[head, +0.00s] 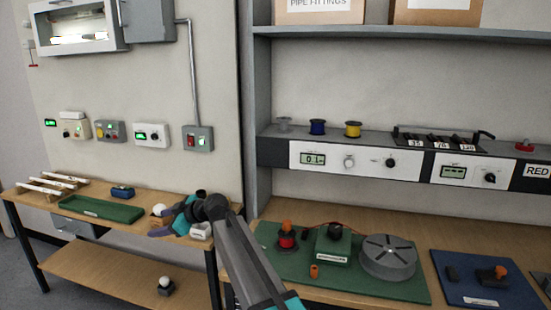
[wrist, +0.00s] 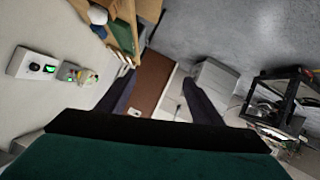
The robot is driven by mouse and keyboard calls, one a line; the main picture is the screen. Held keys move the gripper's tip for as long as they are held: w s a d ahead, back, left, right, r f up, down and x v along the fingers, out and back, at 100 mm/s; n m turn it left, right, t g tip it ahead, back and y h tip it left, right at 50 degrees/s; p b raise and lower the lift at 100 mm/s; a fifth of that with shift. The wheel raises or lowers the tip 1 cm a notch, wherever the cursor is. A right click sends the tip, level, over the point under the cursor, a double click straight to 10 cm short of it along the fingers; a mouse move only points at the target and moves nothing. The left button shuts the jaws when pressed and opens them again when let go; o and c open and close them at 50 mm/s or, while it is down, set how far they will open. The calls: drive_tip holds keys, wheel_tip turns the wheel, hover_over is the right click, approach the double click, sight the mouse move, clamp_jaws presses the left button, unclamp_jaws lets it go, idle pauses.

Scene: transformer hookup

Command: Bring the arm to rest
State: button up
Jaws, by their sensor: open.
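My gripper (head: 160,221) is in front of the left bench in the head view, with the arm reaching up to it from the bottom edge. In the wrist view, my gripper (wrist: 158,80) has its two dark fingers spread apart with nothing held between them. A brown surface and a pale box lie beyond the fingers there. The arm hides part of the left bench's right end. I cannot tell how far the gripper is from the bench top.
The left bench (head: 95,225) holds a green tray (head: 100,210) and a small blue block (head: 122,192). Control boxes (head: 110,131) line the wall above. To the right, a green board (head: 405,292) bears a grey disc (head: 388,258), beside a blue board (head: 450,292).

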drive_tip(key=s+a+f+m, duration=0.1)
drive_tip(key=s+a+f, duration=0.1)
drive_tip(key=s+f, duration=0.45)
drive_tip(key=s+a+f+m, duration=0.1)
drive_tip(key=s+a+f, duration=0.15)
drive_tip(key=f, duration=0.75)
drive_tip(key=s+d+f+m+g+h+p, duration=0.15)
drive_tip(key=s+d+f, duration=0.25)
drive_tip(key=d+f, duration=0.65)
drive_tip(key=s+d+f+m+h, duration=0.3)
drive_tip(key=d+f, duration=0.7)
drive_tip(key=f, duration=0.2)
drive_tip(key=s+d+f+m+g+h+p, duration=0.1)
drive_tip(key=s+d+f+m, duration=0.1)
drive_tip(key=s+d+f, duration=0.4)
drive_tip(key=s+d+f+m+g+h+p, duration=0.15)
drive_tip(key=s+d, duration=0.25)
drive_tip(key=d, duration=0.5)
drive_tip(key=s+d+f+m+g+h+p, duration=0.1)
drive_tip(key=s+d+f+m+h, duration=0.1)
drive_tip(key=s+d+f, duration=0.4)
drive_tip(key=s+d+r+m+g+h+p, duration=0.1)
drive_tip(key=s+d+m+g, duration=0.4)
drive_tip(key=s+d, duration=1.2)
drive_tip(key=shift+d+m+h+p, duration=0.2)
drive_tip(key=shift+m+h+p, duration=0.3)
drive_tip(key=shift+h, duration=0.4)
